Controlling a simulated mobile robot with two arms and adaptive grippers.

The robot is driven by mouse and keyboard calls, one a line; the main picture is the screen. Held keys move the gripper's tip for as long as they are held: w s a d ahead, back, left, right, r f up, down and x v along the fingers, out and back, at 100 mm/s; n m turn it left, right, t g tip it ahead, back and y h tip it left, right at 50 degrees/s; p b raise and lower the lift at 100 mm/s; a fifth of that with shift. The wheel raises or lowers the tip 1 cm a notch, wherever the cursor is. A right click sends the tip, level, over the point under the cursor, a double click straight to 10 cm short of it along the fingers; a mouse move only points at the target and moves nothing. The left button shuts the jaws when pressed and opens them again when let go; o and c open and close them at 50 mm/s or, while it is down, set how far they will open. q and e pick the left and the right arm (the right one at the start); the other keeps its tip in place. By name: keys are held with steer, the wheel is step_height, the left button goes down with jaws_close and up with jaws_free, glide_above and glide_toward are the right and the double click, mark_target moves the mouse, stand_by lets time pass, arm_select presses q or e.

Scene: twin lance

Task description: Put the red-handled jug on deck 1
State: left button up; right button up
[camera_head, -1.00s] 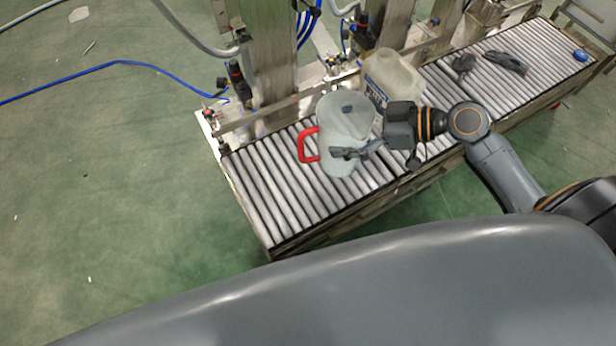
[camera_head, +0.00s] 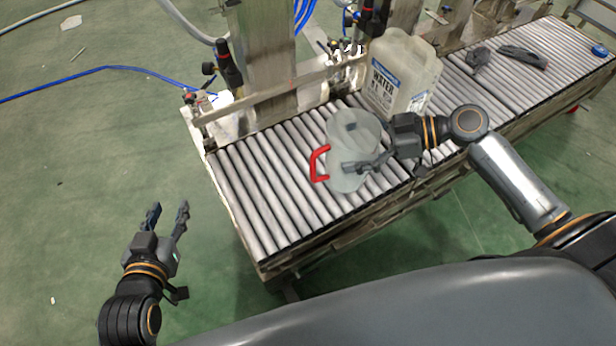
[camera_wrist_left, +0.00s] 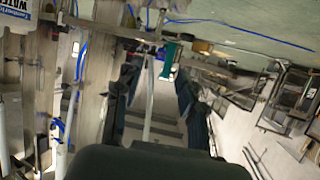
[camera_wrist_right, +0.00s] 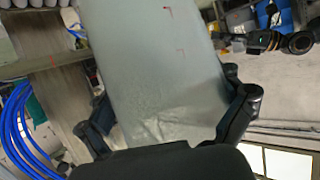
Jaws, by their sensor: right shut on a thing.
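The translucent grey jug (camera_head: 350,130) with a red handle (camera_head: 319,163) is over the roller conveyor (camera_head: 250,190), upright or nearly so, its handle to the left. I cannot tell whether its base touches the rollers. My right gripper (camera_head: 358,148) is shut on the jug's body from the right, one finger on each side. In the right wrist view the jug's wall (camera_wrist_right: 160,75) fills the space between the fingers. My left gripper (camera_head: 168,208) is open and empty over the floor, left of the conveyor. No marking for deck 1 is readable.
A white water canister (camera_head: 402,75) stands on the rollers behind the right gripper. Dark tools (camera_head: 522,57) and a blue item (camera_head: 599,50) lie at the far right. Posts and a rail (camera_head: 280,105) line the back edge. The conveyor's left end is clear.

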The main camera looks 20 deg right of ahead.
steer(key=shift+w+a+f+b, duration=0.15)
steer(key=shift+f+b, duration=0.1)
steer(key=shift+f, duration=0.2)
steer(key=shift+w+f+b, duration=0.1)
steer(key=shift+f+b, duration=0.15)
steer(key=shift+f, duration=0.15)
arm_select(q)
step_height(320, 180, up, 20)
steer(key=s+d+t+h+b, duration=0.1)
steer(key=s+t+h+b, duration=0.2)
steer(key=t, duration=0.9)
steer(key=shift+d+h+b, duration=0.4)
steer(key=shift+h+b, duration=0.1)
arm_select(e)
steer(key=w+a+f, duration=0.2)
steer(key=a+f, duration=0.4)
steer(key=w+a+f, duration=0.2)
steer(key=a+f, duration=0.4)
steer(key=shift+w+a+f, duration=0.25)
steer(key=shift+a+f, duration=0.05)
